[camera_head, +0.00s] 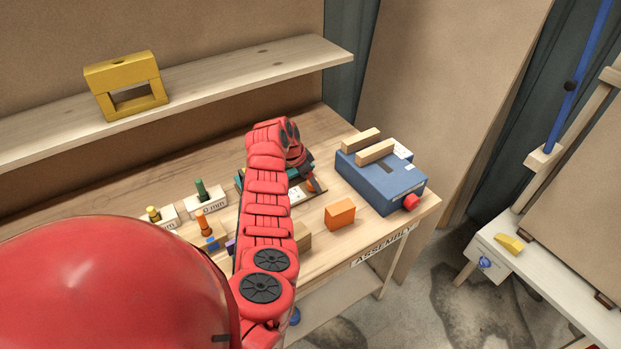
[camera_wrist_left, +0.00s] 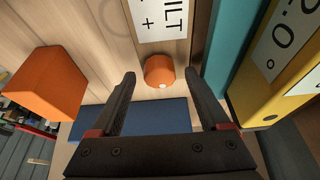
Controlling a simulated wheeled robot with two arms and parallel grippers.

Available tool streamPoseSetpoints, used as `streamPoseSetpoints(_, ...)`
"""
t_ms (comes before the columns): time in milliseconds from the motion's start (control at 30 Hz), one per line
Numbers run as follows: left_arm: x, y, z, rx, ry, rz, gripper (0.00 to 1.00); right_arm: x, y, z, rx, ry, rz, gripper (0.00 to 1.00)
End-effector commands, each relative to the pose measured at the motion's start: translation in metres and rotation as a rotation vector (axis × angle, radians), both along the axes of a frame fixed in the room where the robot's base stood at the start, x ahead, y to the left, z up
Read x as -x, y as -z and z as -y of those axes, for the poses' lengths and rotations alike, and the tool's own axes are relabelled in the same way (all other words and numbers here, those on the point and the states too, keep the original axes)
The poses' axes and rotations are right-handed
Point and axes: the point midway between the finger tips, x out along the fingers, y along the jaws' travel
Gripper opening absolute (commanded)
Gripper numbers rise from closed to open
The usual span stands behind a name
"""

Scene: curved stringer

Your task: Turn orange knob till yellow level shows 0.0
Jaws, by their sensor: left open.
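The orange knob (camera_wrist_left: 158,70) with a white dot shows in the left wrist view, beside a white card (camera_wrist_left: 158,18) marked TILT with a plus. My left gripper (camera_wrist_left: 160,76) is open, its fingertips on either side of the knob; I cannot tell whether they touch it. The yellow level (camera_wrist_left: 262,92) is at the right of that view, with a sideways, partly cut-off readout that seems to include 2.0. In the head view my left gripper (camera_head: 308,173) points down by the knob (camera_head: 314,185), and my arm hides much around it. My right gripper is not seen.
An orange block (camera_head: 340,214) stands close to the knob on the wooden bench (camera_head: 362,233). A blue box (camera_head: 385,183) with two wooden bars and a red knob is to the right. A yellow frame (camera_head: 125,84) sits on the shelf (camera_head: 215,83). A teal piece (camera_wrist_left: 228,45) stands between knob and level.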

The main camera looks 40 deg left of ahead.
Motion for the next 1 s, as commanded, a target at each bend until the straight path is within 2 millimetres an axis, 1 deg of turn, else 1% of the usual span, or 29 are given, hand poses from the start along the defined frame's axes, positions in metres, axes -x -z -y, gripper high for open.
streamPoseSetpoints(267, -0.0007, 0.0019, 0.0004, -0.001, 0.0, 0.0, 0.79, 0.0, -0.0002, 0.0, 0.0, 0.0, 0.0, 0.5)
streamPoseSetpoints(300, -0.0006, 0.002, 0.0005, 0.0, 0.0, 0.0, 0.77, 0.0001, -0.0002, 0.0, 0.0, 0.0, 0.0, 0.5)
streamPoseSetpoints(367, -0.0006, 0.002, 0.0004, 0.0, 0.0, 0.0, 0.66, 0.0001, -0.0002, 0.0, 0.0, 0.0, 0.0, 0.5)
streamPoseSetpoints(400, -0.0005, 0.002, 0.0003, 0.0, 0.0, 0.0, 0.59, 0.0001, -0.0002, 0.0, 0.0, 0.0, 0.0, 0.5)
streamPoseSetpoints(467, -0.0006, 0.0019, 0.0004, 0.0, 0.0, 0.0, 0.48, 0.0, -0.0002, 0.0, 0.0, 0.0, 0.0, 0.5)
streamPoseSetpoints(500, -0.0005, 0.0019, 0.0004, 0.0, 0.0, 0.0, 0.41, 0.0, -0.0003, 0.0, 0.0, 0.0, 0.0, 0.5)
streamPoseSetpoints(733, -0.0005, 0.0019, 0.0004, 0.0, 0.0, 0.0, 0.0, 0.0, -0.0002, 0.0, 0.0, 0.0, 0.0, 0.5)
streamPoseSetpoints(1000, 0.0002, 0.0022, 0.0006, 0.0, -0.019, -0.002, 0.0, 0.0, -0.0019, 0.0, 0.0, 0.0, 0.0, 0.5)
